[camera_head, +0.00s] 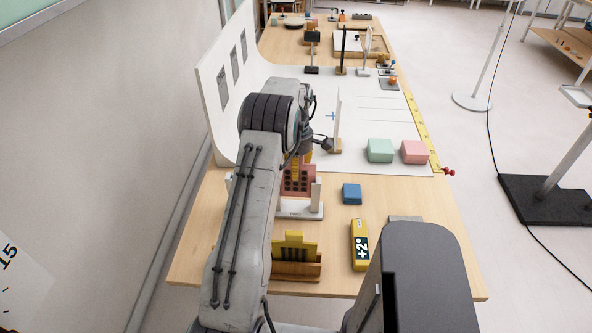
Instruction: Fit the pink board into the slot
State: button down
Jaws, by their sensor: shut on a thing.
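The pink board (300,187), with dark round holes in its face, stands upright at the white stand (297,212) with upright posts, left of the table's middle. My gripper (298,168) is above the board, partly hidden behind my arm, and is shut on the board's upper part. My arm covers the left side of the board and stand. I cannot tell whether the board's lower edge is inside the slot or just above it.
A blue block (352,194) is right of the stand. A yellow level (360,244) and a wooden holder with a yellow piece (295,255) are nearer. Green (380,150) and pink (414,152) blocks sit on the white sheet, near a thin upright white panel (338,120).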

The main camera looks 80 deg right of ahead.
jog(key=shift+d+f+b, duration=0.1)
jog(key=shift+f+b, duration=1.7)
jog(key=shift+f, duration=0.9)
jog(key=c, duration=1.3)
grip_release()
jog(key=shift+f, duration=0.1)
jog(key=shift+c, duration=0.2)
notch_tip(320, 180, up, 10)
